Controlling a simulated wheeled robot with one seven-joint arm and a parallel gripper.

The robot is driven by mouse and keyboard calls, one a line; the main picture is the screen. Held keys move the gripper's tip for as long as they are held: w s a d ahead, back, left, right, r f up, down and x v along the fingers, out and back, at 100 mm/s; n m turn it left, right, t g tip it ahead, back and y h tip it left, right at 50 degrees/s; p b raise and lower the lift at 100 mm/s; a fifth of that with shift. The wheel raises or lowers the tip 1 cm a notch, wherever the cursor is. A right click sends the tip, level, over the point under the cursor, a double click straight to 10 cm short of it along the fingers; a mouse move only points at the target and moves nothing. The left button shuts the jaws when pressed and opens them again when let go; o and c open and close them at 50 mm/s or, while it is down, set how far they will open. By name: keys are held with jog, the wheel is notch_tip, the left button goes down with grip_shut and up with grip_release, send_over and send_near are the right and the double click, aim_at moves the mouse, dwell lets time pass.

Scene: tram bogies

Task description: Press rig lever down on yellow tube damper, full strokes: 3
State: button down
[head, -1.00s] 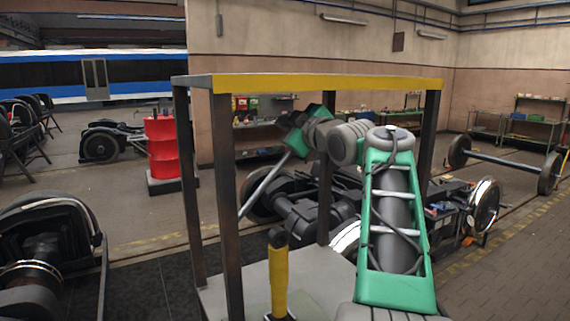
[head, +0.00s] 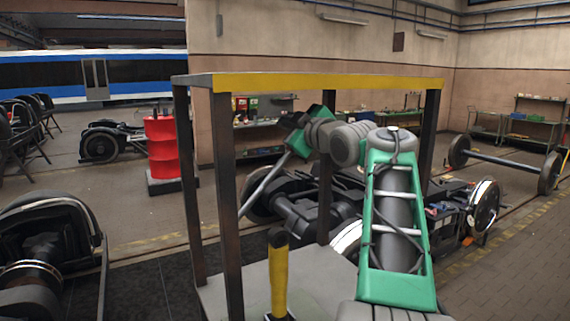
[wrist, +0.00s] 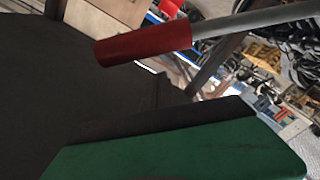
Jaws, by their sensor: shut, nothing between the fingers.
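The yellow tube damper (head: 278,275) stands upright inside the rig frame (head: 330,85), which has a yellow top edge and dark posts. The rig lever (head: 262,190) is a grey rod sloping up to the right from near the front left post. Its red grip (wrist: 145,45) shows in the wrist view, on a grey rod. My gripper (head: 297,142) is at the lever's upper end, shut and empty; its fingertips are hard to make out. The red grip lies close above my gripper's green part in the wrist view. I cannot tell if they touch.
My arm reaches in below the rig's top beam, between the posts. A red drum (head: 163,148) stands behind on the left. A bogie with wheels (head: 485,207) lies behind the rig, and a wheelset (head: 505,163) is at the far right. Open floor lies on the right.

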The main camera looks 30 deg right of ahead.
jog(key=shift+d+f+b, duration=0.2)
jog(key=shift+d+f, duration=0.3)
jog(key=shift+d, duration=0.2)
jog(key=shift+d+f+b, duration=0.15)
jog(key=shift+d+f, duration=0.3)
jog(key=shift+d, duration=0.2)
jog(key=shift+s+d+f+b, duration=0.15)
jog(key=shift+d+f+b, duration=0.5)
jog(key=shift+d+f, duration=0.7)
jog(key=shift+f, duration=0.1)
jog(key=shift+d+f+b, duration=0.9)
jog(key=shift+d+f, duration=0.3)
jog(key=shift+f, duration=0.2)
jog(key=shift+s+d+f+b, duration=0.1)
jog(key=shift+d+f+b, duration=0.45)
jog(key=shift+f, duration=0.3)
jog(key=shift+d+f+b, duration=0.4)
jog(key=shift+f+b, duration=0.1)
jog(key=shift+f, duration=0.3)
